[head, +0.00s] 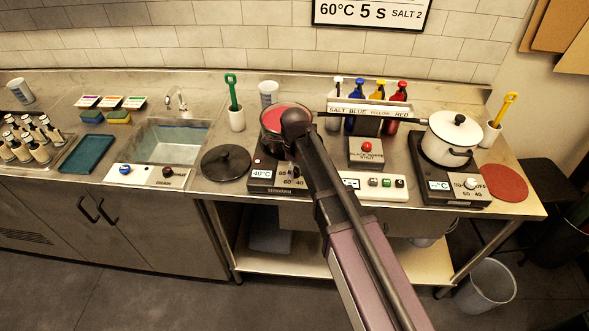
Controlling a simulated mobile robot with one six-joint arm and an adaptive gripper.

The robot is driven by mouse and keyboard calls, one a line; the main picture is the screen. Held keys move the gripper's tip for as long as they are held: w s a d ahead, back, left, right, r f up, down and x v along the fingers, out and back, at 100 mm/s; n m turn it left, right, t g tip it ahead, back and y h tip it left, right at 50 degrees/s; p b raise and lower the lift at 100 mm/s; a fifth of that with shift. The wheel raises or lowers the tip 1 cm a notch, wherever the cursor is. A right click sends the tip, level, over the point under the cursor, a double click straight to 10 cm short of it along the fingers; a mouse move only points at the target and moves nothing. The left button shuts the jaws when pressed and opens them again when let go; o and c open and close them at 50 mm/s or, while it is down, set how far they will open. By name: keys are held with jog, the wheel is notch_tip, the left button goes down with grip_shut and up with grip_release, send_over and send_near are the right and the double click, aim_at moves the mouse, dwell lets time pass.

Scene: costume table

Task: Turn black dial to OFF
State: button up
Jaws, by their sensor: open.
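The black dial (296,172) is on the front of the left hot plate (262,175), close beside my arm, which covers part of that plate. The labels 60 and 40 show near the dial, and its pointer is too small to read. The plate's display reads 40°C. A dark pot (271,128) with red contents stands on this plate, partly hidden by my arm. My arm runs from the bottom edge up to a rounded dark joint over the pot. I cannot make out my gripper; it is hidden behind the arm.
A black lid (226,162) lies left of the left plate. A red-button box (366,152) and colour bottles are behind my arm. A sink (170,142) is further left.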

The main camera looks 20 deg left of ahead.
grip_shut()
jog(key=shift+n, duration=0.5)
jog(key=n, duration=0.4)
jog(key=shift+n, duration=0.3)
jog(key=n, duration=0.6)
dwell(0.5)
